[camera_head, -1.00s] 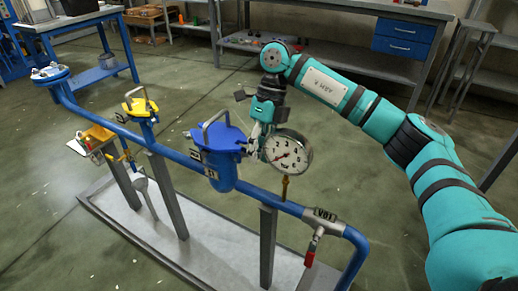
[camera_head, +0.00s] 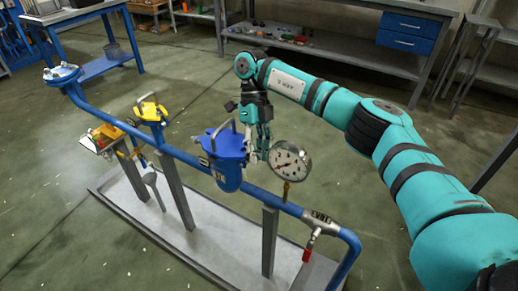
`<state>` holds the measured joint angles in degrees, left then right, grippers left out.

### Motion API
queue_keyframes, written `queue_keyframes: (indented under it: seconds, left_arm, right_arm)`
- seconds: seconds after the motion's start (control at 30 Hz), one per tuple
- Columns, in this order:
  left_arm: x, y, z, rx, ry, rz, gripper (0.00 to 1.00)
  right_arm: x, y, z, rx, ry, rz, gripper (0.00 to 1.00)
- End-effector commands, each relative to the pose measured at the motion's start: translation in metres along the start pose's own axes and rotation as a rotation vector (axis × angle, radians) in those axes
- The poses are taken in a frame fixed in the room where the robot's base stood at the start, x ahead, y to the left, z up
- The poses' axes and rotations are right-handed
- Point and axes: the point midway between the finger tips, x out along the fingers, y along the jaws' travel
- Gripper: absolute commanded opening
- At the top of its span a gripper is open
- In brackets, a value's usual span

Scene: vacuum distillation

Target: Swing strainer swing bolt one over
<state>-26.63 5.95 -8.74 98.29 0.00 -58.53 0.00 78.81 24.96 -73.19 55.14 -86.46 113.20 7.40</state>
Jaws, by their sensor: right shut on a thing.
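The strainer (camera_head: 229,176) is a blue vertical body on the blue pipe, with a blue lid (camera_head: 224,143) and a grey curved handle on top. My right gripper (camera_head: 260,148) points down at the lid's right edge, between the strainer and the pressure gauge. It is shut on a small part at that edge, apparently a swing bolt (camera_head: 251,149). The fingers and the small size hide most of that part, so its exact tilt cannot be told. Another dark bolt (camera_head: 207,142) shows at the lid's left side. My left gripper is not in view.
The round pressure gauge (camera_head: 290,162) stands close to the right of my gripper. A yellow-topped fitting (camera_head: 150,110) is farther left on the pipe (camera_head: 182,155). A valve with a red handle (camera_head: 308,252) hangs at front right. Workbenches stand behind; open floor lies between.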

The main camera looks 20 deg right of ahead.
Motion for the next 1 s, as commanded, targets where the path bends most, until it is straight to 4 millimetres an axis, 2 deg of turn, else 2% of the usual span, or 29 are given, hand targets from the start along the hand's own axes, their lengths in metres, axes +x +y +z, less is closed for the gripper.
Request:
queue_keyframes:
  seconds: [0.4,0.43,0.5,0.8,0.87,1.0]
  left_arm:
    - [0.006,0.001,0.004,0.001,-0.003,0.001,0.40]
    - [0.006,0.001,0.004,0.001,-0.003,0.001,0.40]
    - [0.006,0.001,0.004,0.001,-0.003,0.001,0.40]
    - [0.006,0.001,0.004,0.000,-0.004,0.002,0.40]
    - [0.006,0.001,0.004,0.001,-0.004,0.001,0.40]
    - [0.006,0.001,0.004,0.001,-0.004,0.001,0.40]
  right_arm:
    - [-0.002,0.000,0.001,0.005,0.008,-0.003,0.00]
    - [-0.002,0.000,0.001,0.005,0.008,-0.003,0.22]
    - [-0.002,0.000,0.001,0.005,0.008,-0.003,0.31]
    - [-0.004,0.001,0.001,0.004,0.009,-0.003,0.32]
    - [-0.009,0.001,0.001,0.004,0.008,-0.003,0.32]
    - [-0.031,0.001,0.001,0.005,0.006,-0.003,0.32]
